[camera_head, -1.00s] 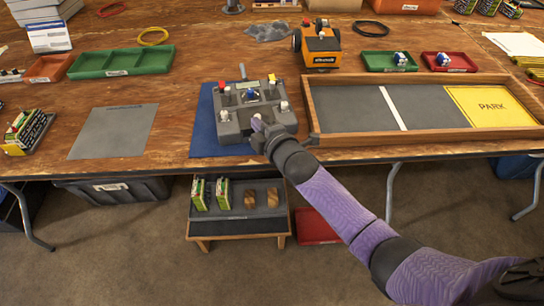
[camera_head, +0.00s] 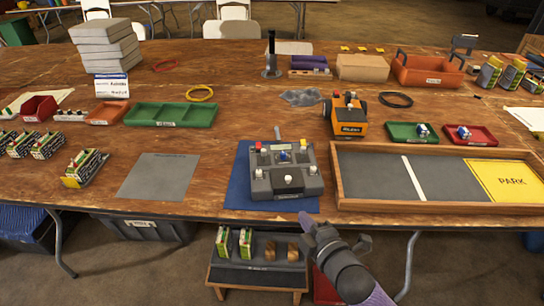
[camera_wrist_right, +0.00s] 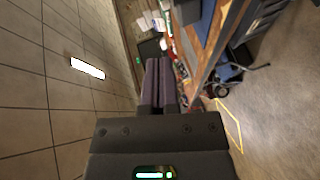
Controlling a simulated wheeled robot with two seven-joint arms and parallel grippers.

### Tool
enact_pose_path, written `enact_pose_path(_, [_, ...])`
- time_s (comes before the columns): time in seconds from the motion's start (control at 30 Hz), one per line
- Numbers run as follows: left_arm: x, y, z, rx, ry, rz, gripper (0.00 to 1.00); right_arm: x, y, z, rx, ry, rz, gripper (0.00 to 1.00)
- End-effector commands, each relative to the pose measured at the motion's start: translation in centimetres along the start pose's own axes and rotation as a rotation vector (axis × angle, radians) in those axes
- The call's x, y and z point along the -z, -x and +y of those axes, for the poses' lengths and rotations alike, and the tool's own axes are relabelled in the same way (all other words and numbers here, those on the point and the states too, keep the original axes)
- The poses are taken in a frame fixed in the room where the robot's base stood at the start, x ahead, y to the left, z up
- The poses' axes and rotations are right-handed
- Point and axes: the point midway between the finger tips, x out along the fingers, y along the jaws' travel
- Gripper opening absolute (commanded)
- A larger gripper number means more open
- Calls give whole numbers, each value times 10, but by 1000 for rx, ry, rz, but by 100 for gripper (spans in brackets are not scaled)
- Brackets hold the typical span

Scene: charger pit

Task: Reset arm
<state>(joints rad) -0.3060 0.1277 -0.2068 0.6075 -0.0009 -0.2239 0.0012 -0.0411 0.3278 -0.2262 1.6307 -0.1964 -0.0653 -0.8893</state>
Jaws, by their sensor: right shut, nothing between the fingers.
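My right gripper (camera_head: 306,219) is at the front edge of the table, in front of the grey control box (camera_head: 284,178). It is shut and empty, and is apart from the box in the picture. In the right wrist view its two dark fingers (camera_wrist_right: 160,72) lie together with nothing between them. The control box sits on a blue mat (camera_head: 241,183) and has several coloured and white knobs. My left gripper is not in view.
A wooden-framed parking tray (camera_head: 388,205) stands right of the box, with an orange vehicle (camera_head: 348,118) behind it. A grey mat (camera_head: 158,177) lies bare to the left. A low stand (camera_head: 257,279) holding small items is below the table's front edge.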

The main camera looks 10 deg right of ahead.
Motion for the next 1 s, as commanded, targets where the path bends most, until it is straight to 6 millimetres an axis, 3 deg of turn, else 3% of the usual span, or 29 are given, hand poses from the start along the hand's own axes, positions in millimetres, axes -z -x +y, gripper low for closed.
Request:
enact_pose_path(0.07, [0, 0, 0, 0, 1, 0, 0, -8, 4, -26, 65, -61, -32, 0])
enact_pose_path(0.17, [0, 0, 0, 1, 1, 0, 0, -28, 28, -103, 251, -259, -148, 0])
enact_pose_path(0.23, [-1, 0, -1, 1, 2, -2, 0, -41, 63, -170, 408, -435, -275, 0])
enact_pose_path(0.3, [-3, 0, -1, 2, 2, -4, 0, -49, 110, -230, 550, -599, -422, 0])
enact_pose_path(0.37, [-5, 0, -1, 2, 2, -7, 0, -51, 156, -275, 658, -725, -560, 0])
enact_pose_path(0.4, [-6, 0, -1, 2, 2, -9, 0, -50, 188, -300, 722, -800, -656, 0])
enact_pose_path(0.5, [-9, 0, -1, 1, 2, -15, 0, -42, 264, -345, 842, -947, -881, 0])
enact_pose_path(0.6, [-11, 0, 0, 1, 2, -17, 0, -34, 321, -368, 911, -1032, -1051, 0])
enact_pose_path(0.7, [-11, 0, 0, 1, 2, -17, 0, -29, 350, -376, 940, -1071, -1143, 0])
enact_pose_path(1.0, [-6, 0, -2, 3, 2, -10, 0, -28, 357, -378, 946, -1080, -1167, 0])
